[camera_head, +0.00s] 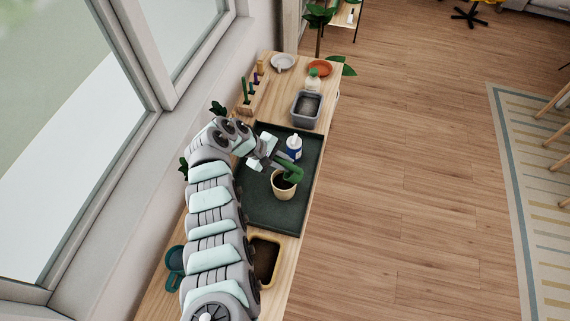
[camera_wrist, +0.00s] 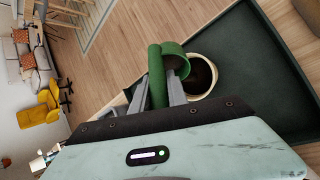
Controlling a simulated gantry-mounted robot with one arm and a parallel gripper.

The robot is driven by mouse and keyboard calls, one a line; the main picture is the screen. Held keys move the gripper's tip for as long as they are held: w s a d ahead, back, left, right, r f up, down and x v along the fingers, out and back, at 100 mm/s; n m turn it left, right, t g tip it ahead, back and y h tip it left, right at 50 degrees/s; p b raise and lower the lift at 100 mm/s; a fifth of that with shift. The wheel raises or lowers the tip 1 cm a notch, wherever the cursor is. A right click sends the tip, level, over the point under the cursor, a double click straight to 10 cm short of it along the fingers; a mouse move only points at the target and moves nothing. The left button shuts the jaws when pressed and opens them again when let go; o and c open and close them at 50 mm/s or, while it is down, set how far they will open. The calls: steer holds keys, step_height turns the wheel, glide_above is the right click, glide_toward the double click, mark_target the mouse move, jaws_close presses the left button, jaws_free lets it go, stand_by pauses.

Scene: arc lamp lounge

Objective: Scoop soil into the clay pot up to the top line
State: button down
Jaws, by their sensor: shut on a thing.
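My gripper (camera_head: 271,160) is shut on the handle of a green scoop (camera_head: 292,172). In the wrist view the gripper (camera_wrist: 158,90) has its fingers on either side of the upright green scoop handle (camera_wrist: 156,72). The scoop's cup is over the far rim of the cream pot (camera_head: 284,190) and appears tilted; whether soil is in the cup I cannot see. The pot stands upright on the dark green tray (camera_head: 261,212). It also shows in the wrist view (camera_wrist: 206,91), dark inside. The top line and exact soil level cannot be made out.
A yellow-rimmed bin of dark soil (camera_head: 277,262) is near the front. A grey tub (camera_head: 306,121) with dark contents stands behind the tray. A white and blue bottle (camera_head: 294,148) stands close behind the scoop. The window wall is left; open floor is right.

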steer(key=shift+w+a+f+g+h+b, duration=0.25)
steer(key=shift+h+b, duration=0.35)
steer(key=shift+b, duration=2.15)
steer(key=shift+s+a+f+g+h+b, duration=0.1)
steer(key=shift+a+f+h+b, duration=0.4)
steer(key=shift+b, duration=2.25)
steer(key=shift+w+a+n+h+b, duration=0.2)
steer(key=shift+h+b, duration=0.6)
steer(key=shift+b, duration=3.85)
steer(key=shift+s+r+b, duration=0.1)
steer(key=shift+r+b, duration=0.05)
steer(key=shift+b, duration=1.2)
steer(key=shift+r, duration=0.1)
steer(key=p, duration=0.2)
steer(key=shift+r+p, duration=0.25)
steer(key=shift+p, duration=0.6)
steer(key=y+p, duration=0.1)
steer(key=p, duration=0.9)
steer(key=shift+r+y, duration=0.3)
steer(key=shift+y, duration=0.1)
